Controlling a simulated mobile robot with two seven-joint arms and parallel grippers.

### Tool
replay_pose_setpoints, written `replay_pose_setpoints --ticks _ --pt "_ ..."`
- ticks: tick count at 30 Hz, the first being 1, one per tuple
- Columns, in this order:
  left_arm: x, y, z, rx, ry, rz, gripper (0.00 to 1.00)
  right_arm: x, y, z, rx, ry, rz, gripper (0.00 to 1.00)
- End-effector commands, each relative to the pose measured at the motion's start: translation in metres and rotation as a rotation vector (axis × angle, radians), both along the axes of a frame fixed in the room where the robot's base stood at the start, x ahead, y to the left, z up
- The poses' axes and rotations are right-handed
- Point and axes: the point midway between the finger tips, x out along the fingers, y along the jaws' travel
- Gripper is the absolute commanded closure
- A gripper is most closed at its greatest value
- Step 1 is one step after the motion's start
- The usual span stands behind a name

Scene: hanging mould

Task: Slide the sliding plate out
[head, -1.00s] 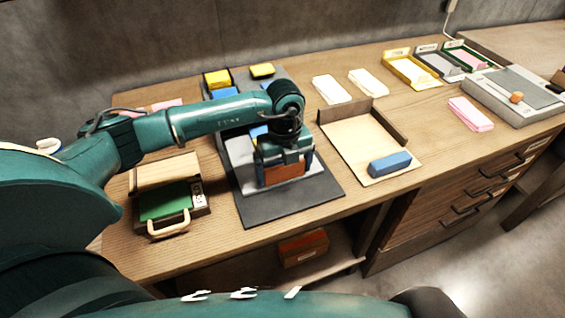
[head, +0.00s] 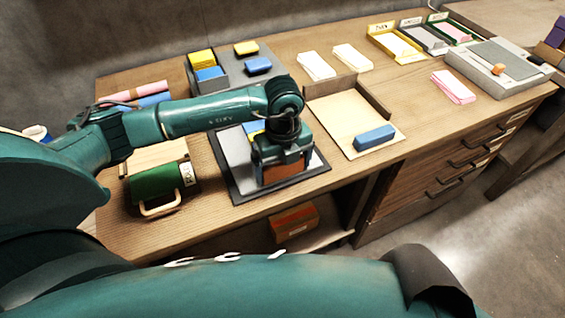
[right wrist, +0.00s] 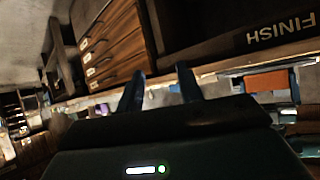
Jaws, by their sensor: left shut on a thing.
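My left gripper (head: 281,165) is low over the dark base plate (head: 238,192), shut on an orange-brown piece (head: 283,174). The arm and gripper hide much of this piece. A grey fixture (head: 232,147) lies behind it on the base plate, with some blue and yellow showing. I cannot tell which part here is the sliding plate. In the right wrist view, my right gripper (right wrist: 161,78) is open, with nothing between its two fingers, apart from the furniture.
A green case with a pale handle (head: 160,205) stands left of the base plate. A tray (head: 337,108) with a blue block (head: 375,137) is on the right. An orange box (head: 295,222) sits on the shelf below. Drawers (head: 440,185) are at the right.

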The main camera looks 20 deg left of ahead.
Motion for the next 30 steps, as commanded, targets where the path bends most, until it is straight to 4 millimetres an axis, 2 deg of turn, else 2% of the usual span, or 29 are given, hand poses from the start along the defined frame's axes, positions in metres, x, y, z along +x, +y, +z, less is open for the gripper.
replay_pose_setpoints --ticks 9,13,17,24,30 --pt "-0.001 -0.002 0.001 -0.005 0.003 -0.002 0.00 0.001 -0.001 0.002 -0.003 -0.005 0.003 0.64" --pt "-0.001 -0.003 0.011 -0.007 0.001 -0.001 0.00 0.002 -0.001 0.001 -0.002 -0.007 0.002 0.64" --pt "-0.001 -0.002 0.034 -0.006 -0.002 -0.003 0.00 0.002 0.000 0.000 -0.002 -0.009 0.004 0.64" --pt "-0.001 -0.003 0.089 -0.006 -0.002 -0.003 0.00 0.003 0.001 0.001 0.002 -0.021 0.008 0.64" --pt "-0.002 -0.004 0.121 -0.006 0.000 -0.004 0.00 0.004 0.002 0.002 0.004 -0.026 0.012 0.64"
